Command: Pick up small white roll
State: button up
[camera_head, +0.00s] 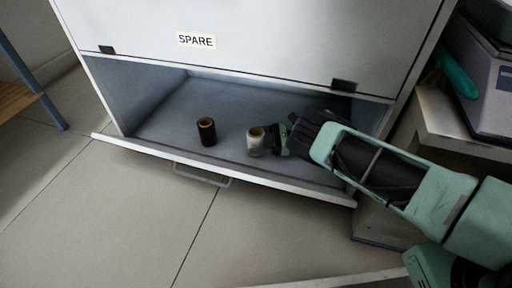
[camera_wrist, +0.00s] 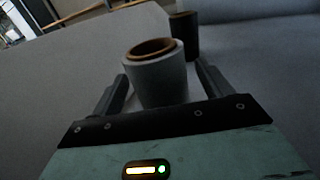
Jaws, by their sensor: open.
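The small white roll (camera_head: 256,142) stands upright in the open lower compartment of a grey cabinet, with a brown core showing at its top. In the wrist view the white roll (camera_wrist: 157,78) stands between the two fingers of my gripper (camera_wrist: 160,88). The fingers are open, one on each side of it. In the head view my gripper (camera_head: 270,140) reaches in from the right at the roll. Whether either finger touches the roll, I cannot tell. The lower front of the roll is hidden behind the gripper body in the wrist view.
A black roll (camera_head: 207,132) stands upright left of the white one; it also shows behind it in the wrist view (camera_wrist: 184,36). The cabinet's flap (camera_head: 150,152) is folded down in front, with a handle (camera_head: 202,176). The upper panel bears a SPARE label (camera_head: 196,40). Compartment floor at left is clear.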

jog(key=shift+a+f+b, duration=0.1)
jog(key=shift+a+b, duration=0.3)
jog(key=shift+a, duration=0.75)
jog(key=c, duration=1.1)
jog(key=shift+r, duration=0.2)
jog(key=shift+c, duration=0.2)
